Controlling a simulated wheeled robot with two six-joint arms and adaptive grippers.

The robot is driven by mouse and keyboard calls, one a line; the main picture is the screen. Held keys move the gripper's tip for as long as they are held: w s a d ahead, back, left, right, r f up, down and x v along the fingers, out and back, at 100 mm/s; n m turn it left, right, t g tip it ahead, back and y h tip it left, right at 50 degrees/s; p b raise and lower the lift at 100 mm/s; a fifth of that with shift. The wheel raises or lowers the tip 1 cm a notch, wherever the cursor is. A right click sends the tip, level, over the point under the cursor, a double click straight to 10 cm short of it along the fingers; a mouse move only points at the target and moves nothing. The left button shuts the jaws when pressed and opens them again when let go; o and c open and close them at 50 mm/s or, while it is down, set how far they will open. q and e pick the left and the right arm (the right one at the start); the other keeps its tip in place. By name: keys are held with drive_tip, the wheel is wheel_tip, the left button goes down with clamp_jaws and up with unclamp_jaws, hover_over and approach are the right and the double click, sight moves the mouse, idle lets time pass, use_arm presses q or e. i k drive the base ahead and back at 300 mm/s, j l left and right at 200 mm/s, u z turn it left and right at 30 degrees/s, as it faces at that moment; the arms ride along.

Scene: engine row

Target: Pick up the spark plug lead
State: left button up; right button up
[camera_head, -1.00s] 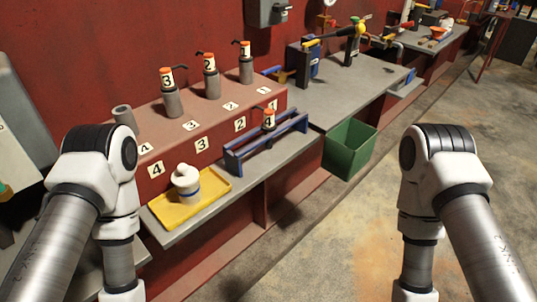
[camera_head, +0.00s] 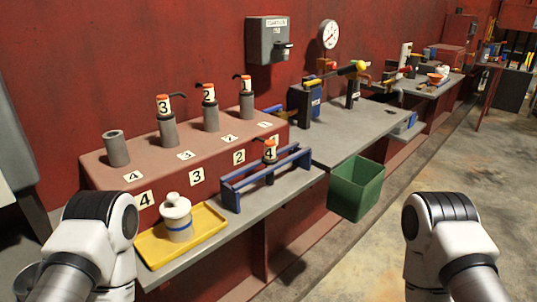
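Three like leads with black bent ends, marked 3 (camera_head: 163,105), 2 (camera_head: 209,93) and 1 (camera_head: 246,83), sit on grey posts along the red engine block (camera_head: 100,172). The grey post at the number 4 place (camera_head: 116,150) is bare on top. My arms show at the lower left and lower right, but both grippers are out of the picture.
A yellow tray (camera_head: 152,256) holding a white lidded jar (camera_head: 177,218) lies left of the rack. A green bin (camera_head: 356,190) hangs at the bench's front edge. Tools stand on the grey bench (camera_head: 362,130) beyond. Open floor (camera_head: 440,160) lies to the right.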

sight(270, 159)
drive_tip(key=i+l+u, duration=0.2)
drive_tip(key=l+u, duration=0.15)
drive_tip(key=l, duration=0.35)
drive_tip(key=i+l+u, duration=0.1)
drive_tip(key=l+u, duration=0.2)
drive_tip(key=l, duration=0.4)
drive_tip(key=l+u, duration=0.35)
drive_tip(key=l, duration=0.35)
